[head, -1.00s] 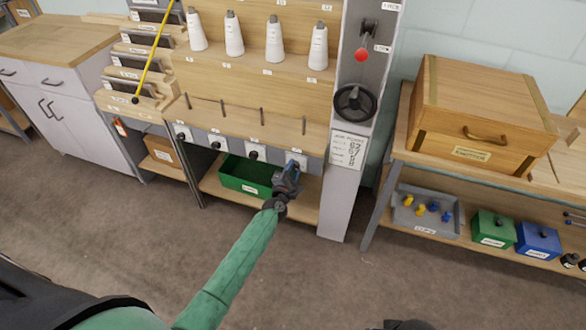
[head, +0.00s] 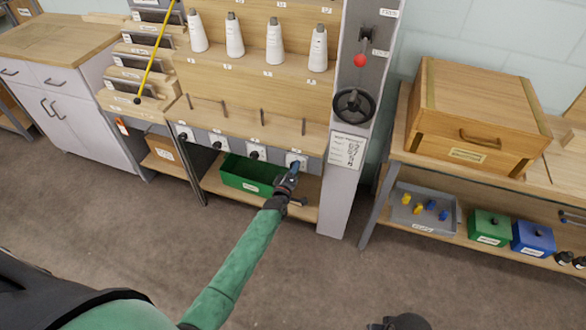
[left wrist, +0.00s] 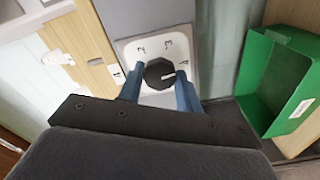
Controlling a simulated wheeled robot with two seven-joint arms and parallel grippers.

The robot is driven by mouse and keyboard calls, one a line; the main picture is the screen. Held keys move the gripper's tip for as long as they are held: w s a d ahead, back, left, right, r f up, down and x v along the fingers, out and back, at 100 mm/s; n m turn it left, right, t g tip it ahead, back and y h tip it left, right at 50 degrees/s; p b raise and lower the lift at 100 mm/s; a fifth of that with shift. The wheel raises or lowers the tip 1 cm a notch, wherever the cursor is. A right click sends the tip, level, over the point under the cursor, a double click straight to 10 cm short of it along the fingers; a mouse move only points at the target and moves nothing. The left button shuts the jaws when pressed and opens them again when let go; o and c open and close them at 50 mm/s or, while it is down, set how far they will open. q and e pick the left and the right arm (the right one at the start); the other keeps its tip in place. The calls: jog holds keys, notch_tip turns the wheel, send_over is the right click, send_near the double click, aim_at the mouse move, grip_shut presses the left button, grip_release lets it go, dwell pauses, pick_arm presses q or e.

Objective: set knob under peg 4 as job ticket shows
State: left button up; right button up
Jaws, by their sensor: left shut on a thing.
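The knob under peg 4 is a dark knob (left wrist: 159,74) on a white dial plate (left wrist: 131,50); numerals 2, 3 and 4 show. Its white mark points right, roughly toward the 4. My left gripper (head: 294,168) has its blue fingers on both sides of this knob, shut on it; the fingers also show in the left wrist view (left wrist: 160,90). They hide the lower part of the dial. Peg 4 (head: 304,126) stands above on the shelf. The job ticket (head: 347,150) hangs on the grey post; its writing is too small to read surely.
Three other knobs, including one dark knob (head: 253,155), sit left along the same rail. A green bin (head: 245,175) stands below. A grey post with a black handwheel (head: 353,105) stands to the right. White cones (head: 275,45) stand above. The floor in front is clear.

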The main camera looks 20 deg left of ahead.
pick_arm(q)
jog(key=shift+f+m+p, duration=0.1)
jog(key=shift+m+p, duration=0.75)
jog(key=shift+m, duration=5.75)
pick_arm(e)
notch_tip(320, 180, down, 8)
jog(key=shift+w, duration=0.35)
pick_arm(q)
jog(key=shift+m, duration=0.3)
jog(key=o, duration=1)
pick_arm(e)
jog(key=shift+r, duration=0.1)
pick_arm(q)
jog(key=shift+s, duration=0.1)
